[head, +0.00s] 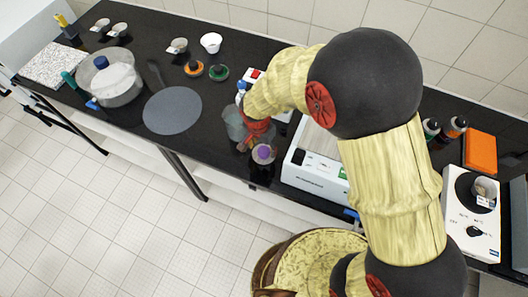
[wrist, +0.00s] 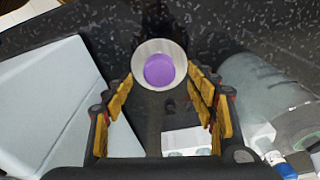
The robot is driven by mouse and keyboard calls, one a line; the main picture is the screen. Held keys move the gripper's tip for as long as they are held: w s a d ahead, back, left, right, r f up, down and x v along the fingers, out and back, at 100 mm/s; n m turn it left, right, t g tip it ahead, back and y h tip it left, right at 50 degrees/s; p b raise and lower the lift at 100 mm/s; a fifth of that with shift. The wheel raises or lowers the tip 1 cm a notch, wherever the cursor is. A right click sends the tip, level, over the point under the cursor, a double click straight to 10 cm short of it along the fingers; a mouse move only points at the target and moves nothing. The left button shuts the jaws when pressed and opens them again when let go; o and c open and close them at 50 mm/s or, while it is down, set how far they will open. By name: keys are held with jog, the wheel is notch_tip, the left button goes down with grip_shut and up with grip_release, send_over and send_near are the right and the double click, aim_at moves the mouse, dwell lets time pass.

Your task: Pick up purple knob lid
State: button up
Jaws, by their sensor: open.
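The purple knob lid (head: 264,154) is on the black bench near its front edge, left of a white box-shaped device. In the wrist view its round purple knob (wrist: 159,70) is ringed by a pale metallic rim. My gripper (head: 257,136) is over the bench just behind the lid in the head view. In the wrist view my gripper (wrist: 160,84) is open, its yellow-padded fingers to the left and right of the lid. I see no finger contact with the lid, and the height gap is hard to tell.
The white device (head: 313,178) stands close on the right. A grey translucent vessel (head: 234,124) is close on the left, partly behind my gripper. Orange (head: 194,68) and green (head: 218,72) knobbed lids lie farther back. A grey disc (head: 172,110) lies left. The front edge is near.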

aim_at(264, 151)
jog(key=f, duration=0.3)
jog(key=shift+w+d, duration=0.15)
jog(key=shift+w, duration=0.1)
jog(key=c, duration=0.4)
jog(key=c, duration=0.7)
jog(key=shift+c, duration=0.2)
